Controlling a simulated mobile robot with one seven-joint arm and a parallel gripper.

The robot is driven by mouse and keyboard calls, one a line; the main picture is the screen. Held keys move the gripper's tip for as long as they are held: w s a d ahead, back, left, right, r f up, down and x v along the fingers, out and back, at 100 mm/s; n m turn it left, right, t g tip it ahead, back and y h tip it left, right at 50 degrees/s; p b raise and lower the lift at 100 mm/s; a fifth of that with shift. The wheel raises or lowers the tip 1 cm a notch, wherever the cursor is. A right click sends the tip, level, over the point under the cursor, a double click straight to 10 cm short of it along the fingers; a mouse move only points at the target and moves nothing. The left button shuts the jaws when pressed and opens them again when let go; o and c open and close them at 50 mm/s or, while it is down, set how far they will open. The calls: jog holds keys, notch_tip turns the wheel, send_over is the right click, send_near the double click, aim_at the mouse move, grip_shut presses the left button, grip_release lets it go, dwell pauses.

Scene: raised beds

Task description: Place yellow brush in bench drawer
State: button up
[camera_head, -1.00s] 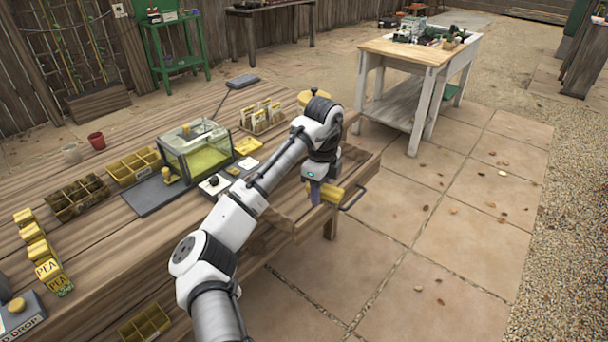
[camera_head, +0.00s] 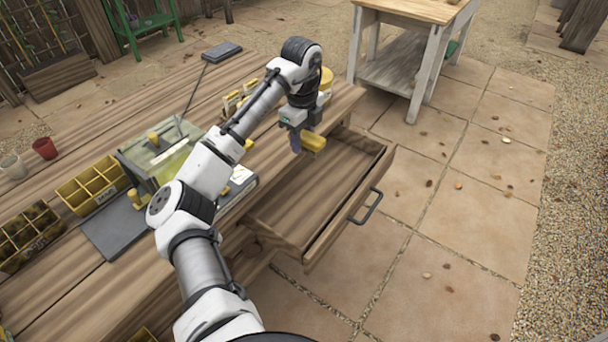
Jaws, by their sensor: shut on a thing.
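The bench drawer (camera_head: 378,158) is pulled out from the wooden bench (camera_head: 70,262), with its dark handle (camera_head: 367,206) on the outer face. The floor of the drawer that I can see is bare. My gripper (camera_head: 297,146) points down over the drawer's back part, near the bench edge. It is shut on the yellow brush (camera_head: 315,142), whose yellow part sticks out to the right of the fingers. The fingers partly hide the brush, and I cannot tell whether it touches the drawer.
A glass-sided box (camera_head: 160,155), a yellow divided tray (camera_head: 92,186) and a red pot (camera_head: 45,148) stand on the bench. A pale-legged table (camera_head: 415,70) stands on the paving behind.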

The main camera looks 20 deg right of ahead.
aim_at(303, 198)
notch_tip(303, 198, down, 20)
jog(key=shift+s+r+p, duration=0.1)
jog(key=shift+r+p, duration=0.1)
jog(key=shift+p, duration=0.15)
jog(key=shift+f, duration=0.2)
jog(key=o, duration=1)
jog(key=shift+o, duration=0.2)
jog(key=shift+r, duration=0.1)
notch_tip(303, 198, up, 12)
jog(key=b, duration=0.1)
jog(key=shift+r, duration=0.15)
